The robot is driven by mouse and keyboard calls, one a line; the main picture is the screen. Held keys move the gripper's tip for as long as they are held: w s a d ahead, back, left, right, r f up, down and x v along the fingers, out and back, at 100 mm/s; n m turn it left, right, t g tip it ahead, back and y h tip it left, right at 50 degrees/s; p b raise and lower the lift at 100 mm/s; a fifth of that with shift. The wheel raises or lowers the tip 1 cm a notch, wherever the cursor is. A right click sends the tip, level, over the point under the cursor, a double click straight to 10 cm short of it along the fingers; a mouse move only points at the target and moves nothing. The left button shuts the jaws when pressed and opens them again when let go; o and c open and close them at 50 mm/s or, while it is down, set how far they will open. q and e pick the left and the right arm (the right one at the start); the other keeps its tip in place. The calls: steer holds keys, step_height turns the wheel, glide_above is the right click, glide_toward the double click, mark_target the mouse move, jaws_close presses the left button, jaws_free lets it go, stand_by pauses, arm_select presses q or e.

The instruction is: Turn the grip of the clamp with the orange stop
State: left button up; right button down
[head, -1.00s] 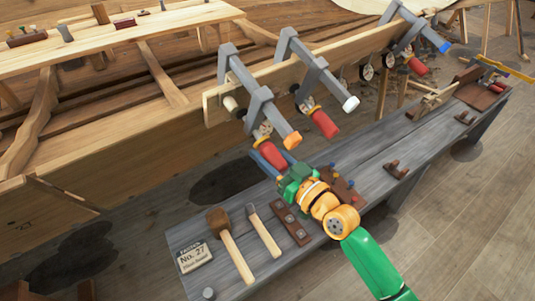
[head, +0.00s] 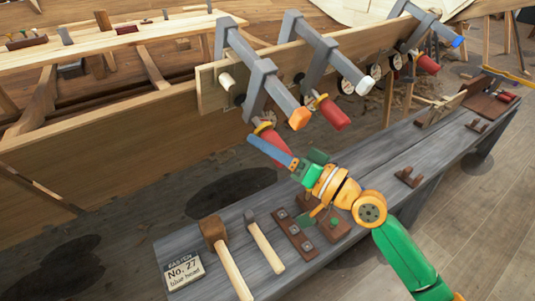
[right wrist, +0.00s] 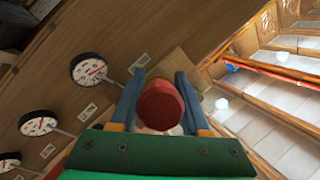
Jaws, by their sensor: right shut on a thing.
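The clamp with the orange stop (head: 299,118) is the leftmost grey clamp, hooked over the hull's top plank. Its red grip (head: 276,136) hangs below the bar, angled down to the right. My right gripper (head: 260,143) is shut on this red grip. One blue finger lies along the grip's near side; the other is mostly hidden. In the right wrist view the round end of the red grip (right wrist: 160,104) sits between the two blue fingers (right wrist: 160,80). My left gripper is not in view.
A clamp with a white stop (head: 364,85) and one with a blue stop (head: 457,41) sit farther right, with red grips. White dials (right wrist: 88,69) line the plank.

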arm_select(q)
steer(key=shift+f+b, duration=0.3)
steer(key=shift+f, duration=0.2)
arm_select(e)
steer(key=shift+c, duration=1.9)
jaws_free()
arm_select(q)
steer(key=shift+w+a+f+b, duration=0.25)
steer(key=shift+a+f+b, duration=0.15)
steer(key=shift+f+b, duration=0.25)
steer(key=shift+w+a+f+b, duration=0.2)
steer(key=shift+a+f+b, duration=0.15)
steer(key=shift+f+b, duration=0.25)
arm_select(e)
steer(key=v, duration=0.7)
